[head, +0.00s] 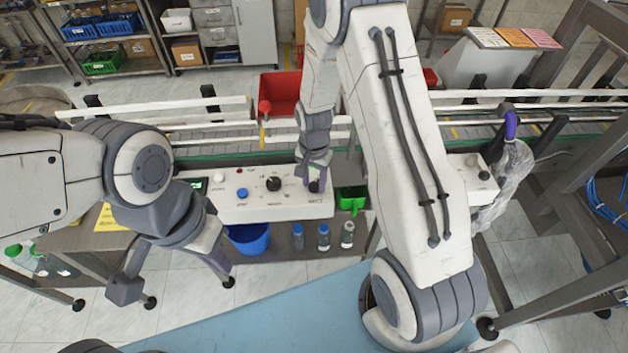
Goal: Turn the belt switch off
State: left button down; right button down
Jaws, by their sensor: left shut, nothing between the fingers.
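A white control panel (235,209) lies along the front of the conveyor, left of centre. It carries a black rotary knob (274,184), a blue button (242,193), a white knob (211,178) and a small green display (196,184). The labels are too small to read, so I cannot tell which control is the belt switch. My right gripper (316,184) points down at the panel's right end and hides what is under it; its fingers are not clear. My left gripper (221,268) is shut and empty, in front of the panel and low, near the blue bucket.
The conveyor (220,136) runs across behind the panel, with a red bin (281,94) beyond it. A green bin (350,199) stands right of the panel. A blue bucket (249,238) and several bottles (323,237) stand below. A plastic bag (507,180) hangs at the right.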

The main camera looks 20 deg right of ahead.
jog(key=shift+n, duration=0.3)
jog(key=n+b, duration=0.1)
jog(key=n, duration=0.4)
jog(key=shift+d+n, duration=0.1)
jog(key=shift+n, duration=0.2)
jog(key=n, duration=0.5)
jog(key=shift+d+n+b, duration=0.1)
jog(key=shift+n+b, duration=0.2)
jog(key=shift+b, duration=0.1)
jog(key=shift+c, duration=2.1)
grip_release()
